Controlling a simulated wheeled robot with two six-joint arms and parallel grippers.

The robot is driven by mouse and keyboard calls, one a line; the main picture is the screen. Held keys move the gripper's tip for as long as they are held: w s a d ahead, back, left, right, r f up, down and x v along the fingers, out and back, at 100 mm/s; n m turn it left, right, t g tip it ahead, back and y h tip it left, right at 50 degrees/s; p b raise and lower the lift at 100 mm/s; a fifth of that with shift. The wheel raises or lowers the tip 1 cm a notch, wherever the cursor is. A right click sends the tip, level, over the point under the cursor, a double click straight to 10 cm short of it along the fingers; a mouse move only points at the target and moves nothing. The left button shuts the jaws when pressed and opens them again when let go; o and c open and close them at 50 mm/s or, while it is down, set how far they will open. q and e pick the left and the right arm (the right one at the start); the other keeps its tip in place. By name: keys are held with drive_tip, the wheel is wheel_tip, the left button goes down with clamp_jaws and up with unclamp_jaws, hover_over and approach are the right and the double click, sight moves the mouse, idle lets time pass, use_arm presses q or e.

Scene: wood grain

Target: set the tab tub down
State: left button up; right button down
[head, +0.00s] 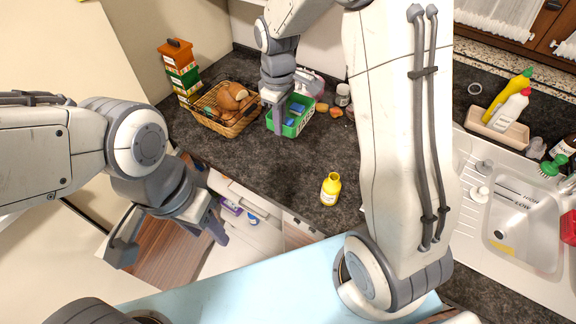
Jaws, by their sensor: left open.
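The tab tub (302,121) is a green open container with blue tabs (296,108) inside, over the dark counter at the back. My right gripper (291,103) reaches down to it from above, one finger at its near left side and the other at its far side. It looks shut on the tub. The wrist hides part of the tub. I cannot tell whether the tub's base touches the counter. My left gripper (172,248) is open and empty, low at the left, in front of the counter's edge and well apart from the tub.
A wicker basket (243,124) with brown items stands left of the tub. Small orange food pieces (337,112) and a jar (343,94) are to its right. A yellow bottle (331,189) stands near the front edge. The dark counter (270,170) between is clear. A sink (515,225) is at right.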

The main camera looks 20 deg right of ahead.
drive_tip(key=b, duration=0.7)
hover_over(283, 186)
wheel_tip(283, 186, down, 14)
drive_tip(key=r, duration=0.1)
drive_tip(key=shift+m, duration=0.4)
wheel_tip(283, 186, down, 6)
drive_tip(key=shift+s+r+p, duration=0.15)
drive_tip(key=shift+p, duration=0.3)
wheel_tip(283, 186, down, 5)
drive_tip(key=shift+r+p, duration=0.2)
drive_tip(key=shift+p, duration=0.35)
drive_tip(key=shift+f, duration=0.2)
drive_tip(key=shift+f, duration=0.2)
drive_tip(key=c, duration=1.1)
unclamp_jaws()
drive_tip(key=shift+r, duration=0.1)
